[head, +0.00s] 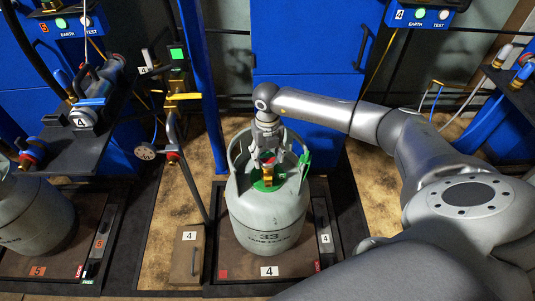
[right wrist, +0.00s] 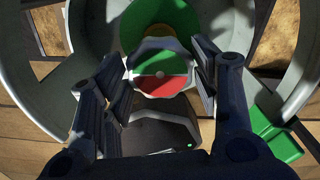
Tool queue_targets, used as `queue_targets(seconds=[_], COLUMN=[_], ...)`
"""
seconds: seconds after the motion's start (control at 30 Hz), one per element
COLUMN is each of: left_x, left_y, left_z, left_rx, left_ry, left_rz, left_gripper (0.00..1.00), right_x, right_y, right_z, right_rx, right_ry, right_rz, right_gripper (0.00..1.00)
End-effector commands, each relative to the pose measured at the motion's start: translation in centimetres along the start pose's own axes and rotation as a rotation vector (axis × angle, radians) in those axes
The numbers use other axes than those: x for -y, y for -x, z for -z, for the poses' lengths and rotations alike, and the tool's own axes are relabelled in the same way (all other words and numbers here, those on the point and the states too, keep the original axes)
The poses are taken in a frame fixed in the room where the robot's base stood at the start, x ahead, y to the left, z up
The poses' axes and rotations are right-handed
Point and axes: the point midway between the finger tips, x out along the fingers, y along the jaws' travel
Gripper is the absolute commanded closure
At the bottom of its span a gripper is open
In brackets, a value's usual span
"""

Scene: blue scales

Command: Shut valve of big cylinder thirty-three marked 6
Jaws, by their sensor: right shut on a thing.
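The big grey cylinder (head: 268,218) is marked 33 and stands upright on a scale platform. The label on that platform (head: 228,258) reads 4, not 6. The cylinder's valve knob (right wrist: 160,84) shows a white rim with a green half and a red half in the right wrist view. My right gripper (head: 267,160) reaches down inside the cylinder's collar from above. In the right wrist view, its two fingers (right wrist: 160,82) are shut on the valve knob, one on each side. The fingers partly hide the valve in the head view. My left gripper is not in view.
The cylinder's raised collar (right wrist: 42,58) surrounds the gripper closely. Another grey cylinder (head: 32,212) stands on a platform at the left. A filling tool (head: 100,83) lies on a dark shelf at upper left. A blue post (head: 200,75) rises behind the cylinder.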

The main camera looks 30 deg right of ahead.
Motion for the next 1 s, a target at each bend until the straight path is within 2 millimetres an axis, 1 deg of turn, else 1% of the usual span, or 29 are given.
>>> queue_targets(seconds=[0.17,0.2,0.33,0.63,0.73,0.87,1.0], left_x=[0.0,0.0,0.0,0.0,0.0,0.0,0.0], left_y=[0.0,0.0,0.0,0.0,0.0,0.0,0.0], left_z=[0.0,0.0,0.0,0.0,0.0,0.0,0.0], left_rx=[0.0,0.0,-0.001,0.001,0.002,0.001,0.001], left_ry=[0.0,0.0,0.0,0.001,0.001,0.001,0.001], left_rz=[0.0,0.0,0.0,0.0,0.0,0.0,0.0], left_gripper=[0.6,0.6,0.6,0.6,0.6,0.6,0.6], right_x=[0.1,0.1,0.1,0.0,0.0,0.0,0.0], right_y=[0.1,0.1,0.1,0.0,0.5,2.2,5.2], right_z=[-0.1,-0.1,-0.1,0.0,-0.1,-0.1,-0.1], right_rx=[0.003,0.003,0.002,0.001,0.002,0.004,0.006], right_ry=[-0.001,-0.001,0.0,0.002,0.002,0.002,0.002], right_rz=[0.002,0.002,0.001,0.0,-0.001,-0.002,-0.001], right_gripper=[0.68,0.39,0.22,0.22,0.22,0.22,0.22])
